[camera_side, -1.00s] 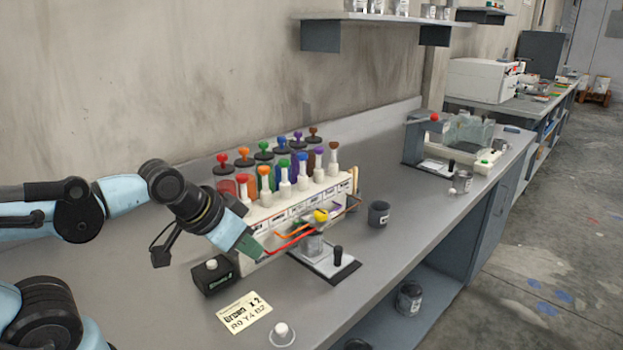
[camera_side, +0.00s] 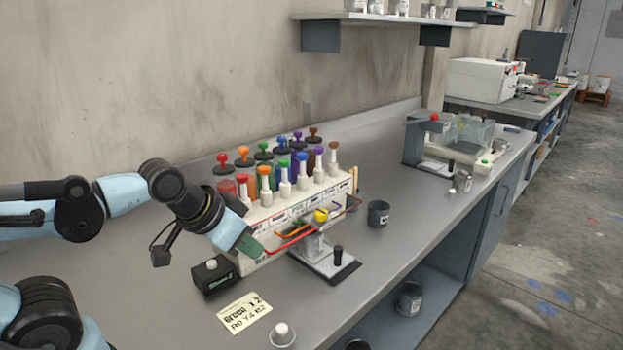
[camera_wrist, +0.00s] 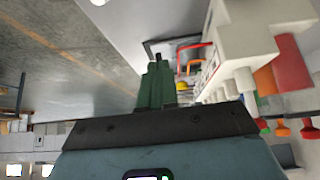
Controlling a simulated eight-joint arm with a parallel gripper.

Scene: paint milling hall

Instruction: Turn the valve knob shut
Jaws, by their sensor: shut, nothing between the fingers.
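My gripper (camera_side: 250,244) has green fingers, shut and empty, at the left front end of a white dispenser rack (camera_side: 270,222). A red bar (camera_side: 292,241) and an orange bar (camera_side: 290,233) stick out from the rack's front near the fingertips. I cannot tell whether the fingers touch the red bar. A small yellow part (camera_side: 321,215) sits above a metal stand beyond the bars; it also shows in the wrist view (camera_wrist: 184,86). Which part is the valve knob, and how far it is turned, I cannot tell.
Several colour-topped plungers (camera_side: 302,170) stand on the rack. A black box (camera_side: 213,275) sits below my gripper, with a printed card (camera_side: 245,312) in front. A dark cup (camera_side: 378,214) stands right of the rack. The bench top between cup and far press (camera_side: 430,145) is mostly clear.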

